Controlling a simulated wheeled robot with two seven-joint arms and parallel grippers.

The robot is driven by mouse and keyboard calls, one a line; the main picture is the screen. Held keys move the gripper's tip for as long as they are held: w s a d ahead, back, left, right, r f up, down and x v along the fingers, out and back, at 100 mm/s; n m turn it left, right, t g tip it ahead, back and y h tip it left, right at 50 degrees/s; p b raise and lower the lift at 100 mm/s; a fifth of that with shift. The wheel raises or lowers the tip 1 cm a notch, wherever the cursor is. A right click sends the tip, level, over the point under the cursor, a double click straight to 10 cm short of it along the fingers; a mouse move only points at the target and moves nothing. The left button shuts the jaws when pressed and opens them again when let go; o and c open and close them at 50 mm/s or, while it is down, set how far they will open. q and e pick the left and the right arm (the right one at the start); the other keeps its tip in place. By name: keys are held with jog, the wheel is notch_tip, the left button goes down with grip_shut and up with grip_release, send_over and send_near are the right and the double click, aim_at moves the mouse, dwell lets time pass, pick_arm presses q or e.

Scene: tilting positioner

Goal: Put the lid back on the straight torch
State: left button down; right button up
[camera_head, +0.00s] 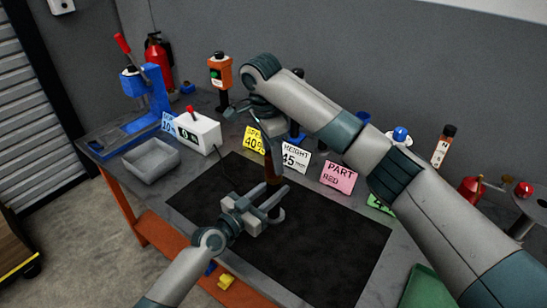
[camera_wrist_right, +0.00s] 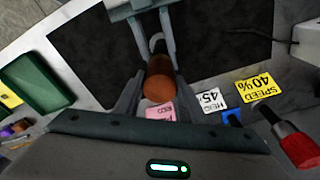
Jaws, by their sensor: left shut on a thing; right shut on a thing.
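My left gripper (camera_head: 268,203) is shut low around an upright piece over the black mat, which I take to be the straight torch; its jaws also show in the right wrist view (camera_wrist_right: 152,22). A pale curved part (camera_wrist_right: 157,42) shows between those jaws. My right gripper (camera_wrist_right: 157,98) reaches down from above and is shut on a brown-orange round piece (camera_wrist_right: 159,80), which I take to be the lid. In the head view a brown upright cylinder (camera_head: 272,168) stands between the two grippers. The two pieces are in line; whether they touch is hidden.
The black mat (camera_head: 310,245) is mostly clear. Behind it stand the yellow (camera_head: 254,139), white (camera_head: 295,158) and pink (camera_head: 338,177) cards. A grey bin (camera_head: 151,160) and a white box with a red lever (camera_head: 197,132) are at left. A green tray (camera_wrist_right: 38,82) is beside the mat.

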jog(key=m, duration=0.4)
jog(key=shift+w+m+g, duration=0.1)
jog(key=shift+m+g, duration=0.2)
jog(key=shift+m, duration=0.1)
jog(key=m, duration=0.6)
jog(key=shift+g, duration=0.3)
jog(key=o, duration=1)
jog(key=shift+o, duration=0.2)
jog(key=shift+c, duration=0.3)
